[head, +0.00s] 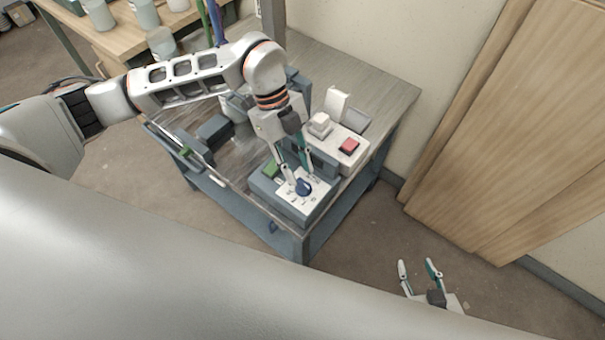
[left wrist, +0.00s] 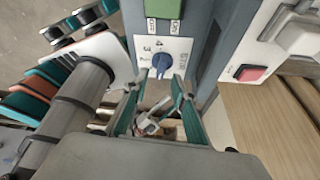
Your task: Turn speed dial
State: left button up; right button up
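The speed dial is a dark blue knob (head: 304,187) on the white, marked face of a grey control box (head: 315,208) at the table's front corner. In the left wrist view the knob (left wrist: 162,62) sits just beyond and between my left fingertips, its pointer ridge roughly upright. My left gripper (head: 297,171) is open, its fingers pointing down at the box face; it also shows in the left wrist view (left wrist: 156,84). I see no clear contact with the knob. My right gripper (head: 418,266) is open and empty, low on the right, away from the table.
A white box with a red button (head: 349,145) stands just behind. Tall wooden boards (head: 510,130) lean against the wall at right. The table's back right (head: 385,85) is bare.

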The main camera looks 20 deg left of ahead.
aim_at(304, 183)
pick_arm(q)
jog(key=x, duration=0.2)
jog(key=shift+d+f, duration=0.15)
jog(key=shift+f, duration=0.1)
jog(key=shift+s+d+f, duration=0.1)
jog(key=shift+d+f, duration=0.05)
jog(key=shift+f, duration=0.4)
pick_arm(e)
jog(key=shift+w+r, duration=0.35)
jog(key=shift+w, duration=0.1)
pick_arm(q)
grip_shut()
